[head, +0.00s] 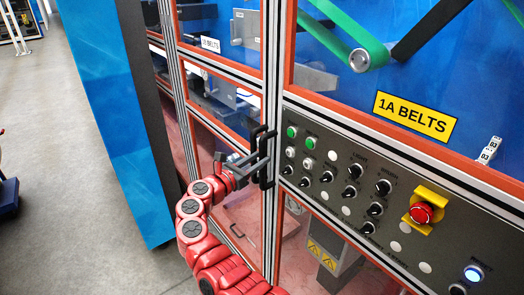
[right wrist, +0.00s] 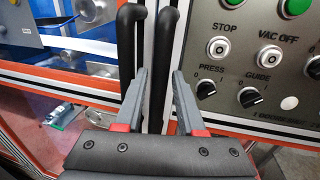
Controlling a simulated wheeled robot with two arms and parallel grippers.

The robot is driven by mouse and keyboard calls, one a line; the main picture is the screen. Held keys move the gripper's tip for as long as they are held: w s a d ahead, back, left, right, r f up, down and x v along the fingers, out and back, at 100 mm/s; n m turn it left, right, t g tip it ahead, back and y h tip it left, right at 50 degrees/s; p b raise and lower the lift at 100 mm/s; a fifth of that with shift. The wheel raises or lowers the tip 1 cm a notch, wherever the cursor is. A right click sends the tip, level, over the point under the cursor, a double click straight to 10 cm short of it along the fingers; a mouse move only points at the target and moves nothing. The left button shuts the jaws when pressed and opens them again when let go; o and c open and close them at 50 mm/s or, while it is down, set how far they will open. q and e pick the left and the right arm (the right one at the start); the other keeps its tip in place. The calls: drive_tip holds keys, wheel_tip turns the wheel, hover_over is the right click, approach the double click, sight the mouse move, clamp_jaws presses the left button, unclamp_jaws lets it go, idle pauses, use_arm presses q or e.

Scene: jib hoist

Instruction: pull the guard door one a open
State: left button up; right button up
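The guard door with the yellow 1A BELTS sign (head: 415,117) has orange edging and clear panes and looks closed. Two upright black bar handles stand side by side at the post where two doors meet; the right wrist view shows the left handle (right wrist: 130,45) and the right handle (right wrist: 165,45). My right gripper (head: 254,160) is at these handles, and its fingers (right wrist: 159,76) are apart. In the wrist view the right handle runs between the fingertips; the left handle passes behind the left finger. Contact cannot be told. My left gripper is out of view.
A dark control panel (head: 340,157) with knobs, buttons and a red emergency stop (head: 421,213) lies right of the handles. A blue cabinet side (head: 110,110) stands left of my arm. The grey floor (head: 60,200) at far left is mostly open.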

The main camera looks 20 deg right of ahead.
drive_tip(key=shift+x, duration=1.05)
clamp_jaws()
idle(0.7)
